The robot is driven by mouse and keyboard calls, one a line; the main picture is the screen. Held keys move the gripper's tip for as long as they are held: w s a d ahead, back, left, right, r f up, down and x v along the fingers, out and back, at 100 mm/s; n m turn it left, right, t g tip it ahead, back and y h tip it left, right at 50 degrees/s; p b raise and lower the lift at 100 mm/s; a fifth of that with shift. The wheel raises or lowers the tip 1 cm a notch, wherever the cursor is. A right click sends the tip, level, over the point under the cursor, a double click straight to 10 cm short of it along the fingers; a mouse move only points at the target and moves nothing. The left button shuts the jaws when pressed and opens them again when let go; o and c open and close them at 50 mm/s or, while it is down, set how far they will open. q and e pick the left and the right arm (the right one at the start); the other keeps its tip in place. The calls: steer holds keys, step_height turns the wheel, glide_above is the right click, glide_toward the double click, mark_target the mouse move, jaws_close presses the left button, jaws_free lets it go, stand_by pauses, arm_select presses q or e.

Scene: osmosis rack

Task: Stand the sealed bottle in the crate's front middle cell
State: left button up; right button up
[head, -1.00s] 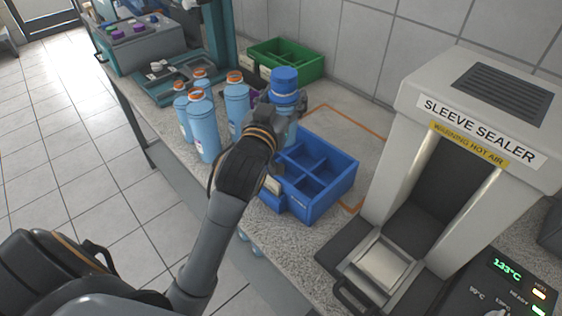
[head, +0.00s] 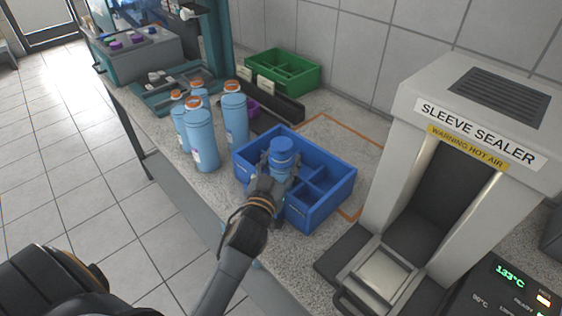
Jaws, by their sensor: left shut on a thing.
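The sealed bottle (head: 282,151), light blue with a blue cap, is upright over the blue crate (head: 329,205). Its cap stands above the crate's rim, and its lower part is hidden by my gripper and the crate wall. My left gripper (head: 273,165) is shut on the bottle, at about the crate's middle along the front side. I cannot tell which cell is under the bottle or whether it touches the floor. Empty cells show at the crate's right end. My right gripper is not in view.
Several light blue bottles with orange caps (head: 202,135) stand left of the crate. A green crate (head: 283,74) sits behind, near the wall. The sleeve sealer (head: 478,115) stands to the right. Bare counter inside an orange outline (head: 352,138) lies behind the blue crate.

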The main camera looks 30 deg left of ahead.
arm_select(q)
steer(key=shift+r, duration=0.1)
steer(key=o, duration=1.4)
steer(key=shift+f, duration=0.2)
steer(key=shift+o, duration=0.2)
steer(key=shift+r, duration=0.1)
steer(key=shift+s, duration=0.15)
steer(key=s+d+b, duration=0.2)
steer(key=s, duration=0.9)
steer(key=shift+s, duration=0.3)
